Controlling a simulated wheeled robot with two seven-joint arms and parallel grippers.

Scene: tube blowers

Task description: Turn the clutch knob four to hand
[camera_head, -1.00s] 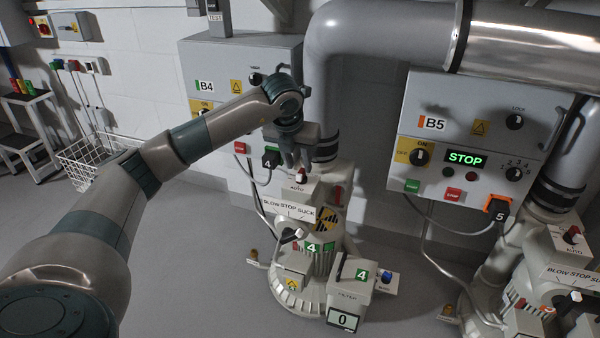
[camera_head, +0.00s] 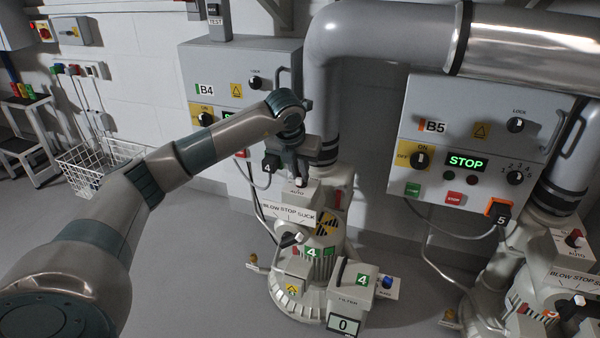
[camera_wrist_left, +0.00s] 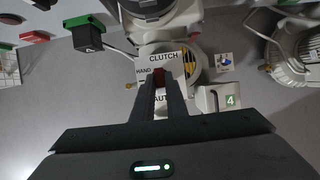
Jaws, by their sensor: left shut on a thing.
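The clutch knob of blower four is red and shows between my fingertips in the left wrist view (camera_wrist_left: 160,73). It sits on a white plate marked CLUTCH (camera_wrist_left: 163,57), with HAND at the left and AUTO below. My left gripper (camera_wrist_left: 160,82) is shut on the knob. In the head view my left gripper (camera_head: 299,173) reaches down to the top of blower four (camera_head: 325,260). Only the knob's pale lower end (camera_head: 300,183) shows there, above the AUTO mark. The fingers hide most of the knob, so I cannot tell exactly where it points. My right gripper is not in view.
The B4 panel (camera_head: 230,55) stands behind my arm, and the B5 panel (camera_head: 470,110) is to the right. A blow-stop-suck lever (camera_head: 290,239) and a filter box (camera_head: 350,290) are close below. A grey pipe (camera_head: 380,40) runs above. Floor is clear at front left.

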